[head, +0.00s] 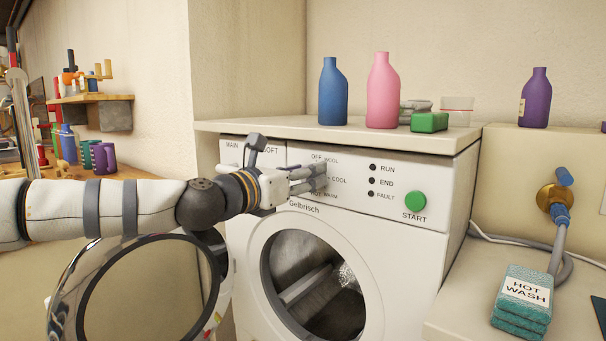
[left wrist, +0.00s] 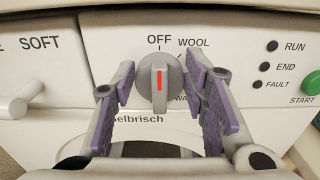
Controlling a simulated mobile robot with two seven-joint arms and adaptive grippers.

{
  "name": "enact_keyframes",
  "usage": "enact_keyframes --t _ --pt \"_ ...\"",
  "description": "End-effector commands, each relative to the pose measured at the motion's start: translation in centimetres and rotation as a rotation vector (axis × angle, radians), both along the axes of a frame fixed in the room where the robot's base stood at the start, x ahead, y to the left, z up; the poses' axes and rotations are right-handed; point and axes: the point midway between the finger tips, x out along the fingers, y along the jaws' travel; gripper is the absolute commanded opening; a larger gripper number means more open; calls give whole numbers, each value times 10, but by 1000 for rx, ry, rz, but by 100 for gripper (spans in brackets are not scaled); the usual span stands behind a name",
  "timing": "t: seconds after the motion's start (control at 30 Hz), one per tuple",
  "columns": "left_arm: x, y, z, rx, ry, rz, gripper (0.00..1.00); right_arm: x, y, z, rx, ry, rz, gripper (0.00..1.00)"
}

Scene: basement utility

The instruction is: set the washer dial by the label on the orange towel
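The washer (head: 250,262) has a grey dial (left wrist: 160,84) with a red pointer mark, which points up to OFF. WOOL is printed to its upper right; in the head view COOL and WARM show at the right. My left gripper (head: 312,178) is in front of the panel and hides the dial in the head view. In the left wrist view its purple-padded fingers (left wrist: 160,88) are open on either side of the dial, with small gaps. A stack of teal towels (head: 523,310) carries the label HOT WASH (head: 527,290). No orange towel shows. My right gripper is out of view.
The washer's round door (head: 222,300) stands open at the left. A green START button (head: 415,201) is right of the dial. Blue (head: 333,95) and pink (head: 383,95) bottles and a green box (head: 429,122) stand on top. A wall tap with a hose (head: 556,235) is at right.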

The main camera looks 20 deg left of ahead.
Motion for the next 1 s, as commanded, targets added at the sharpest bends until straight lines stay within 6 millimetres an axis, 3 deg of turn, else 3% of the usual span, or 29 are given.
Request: enact_keyframes --t 0.47,1.0 --pt "0 -1 -1 82 -29 1 13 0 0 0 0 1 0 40" --pt "-2 -5 -2 529 -192 3 13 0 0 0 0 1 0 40"
